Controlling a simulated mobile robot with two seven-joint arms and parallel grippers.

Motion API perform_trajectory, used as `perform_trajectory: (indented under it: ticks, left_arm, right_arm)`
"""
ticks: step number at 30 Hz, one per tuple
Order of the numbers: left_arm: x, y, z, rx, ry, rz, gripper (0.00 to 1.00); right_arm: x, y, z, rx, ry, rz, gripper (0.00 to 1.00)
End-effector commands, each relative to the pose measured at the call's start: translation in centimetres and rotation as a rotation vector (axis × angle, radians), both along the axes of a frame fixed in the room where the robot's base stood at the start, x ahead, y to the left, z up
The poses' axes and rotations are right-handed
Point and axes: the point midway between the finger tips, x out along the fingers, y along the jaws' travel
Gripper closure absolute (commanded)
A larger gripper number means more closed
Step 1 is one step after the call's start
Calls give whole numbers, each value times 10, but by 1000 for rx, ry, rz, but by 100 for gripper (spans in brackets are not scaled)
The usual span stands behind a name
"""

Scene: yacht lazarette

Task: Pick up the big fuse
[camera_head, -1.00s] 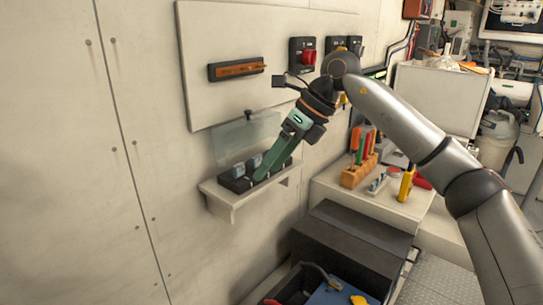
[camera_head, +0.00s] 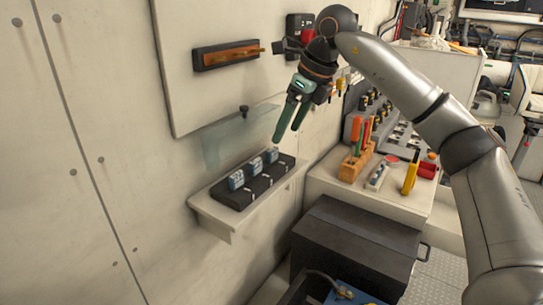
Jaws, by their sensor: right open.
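A black fuse holder (camera_head: 232,201) lies on a small white wall shelf (camera_head: 213,213). Several grey-blue fuses stand in a row along it, at the near left (camera_head: 236,180), the middle (camera_head: 254,166) and the far right (camera_head: 271,155). They look alike in size here, so I cannot tell which is the big fuse. My right gripper (camera_head: 289,132) is open and empty, its green fingers pointing down, above and right of the far end of the holder and apart from it. My left gripper is out of view.
A clear panel (camera_head: 232,140) stands on the wall just behind the holder. A wall board carries a copper-coloured bar (camera_head: 230,54). Right of the shelf are a wooden tool block (camera_head: 352,168), a yellow-handled tool (camera_head: 410,176) and a dark box (camera_head: 350,245).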

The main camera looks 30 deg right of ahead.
Motion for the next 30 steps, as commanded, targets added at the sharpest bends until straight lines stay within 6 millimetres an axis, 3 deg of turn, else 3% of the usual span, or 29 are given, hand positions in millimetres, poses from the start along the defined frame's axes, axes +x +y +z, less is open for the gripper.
perform_trajectory:
  ticks: [8, 16, 25, 30]
  left_arm:
    - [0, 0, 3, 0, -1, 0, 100]
    - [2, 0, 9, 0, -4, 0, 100]
    - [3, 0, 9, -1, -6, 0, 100]
    - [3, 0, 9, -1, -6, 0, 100]
  right_arm:
    - [11, 4, -20, -1, 1, 1, 22]
    - [29, 9, -53, 0, 1, 1, 22]
    - [31, 10, -58, 0, -2, 1, 22]
    - [31, 10, -58, 0, -2, 1, 42]
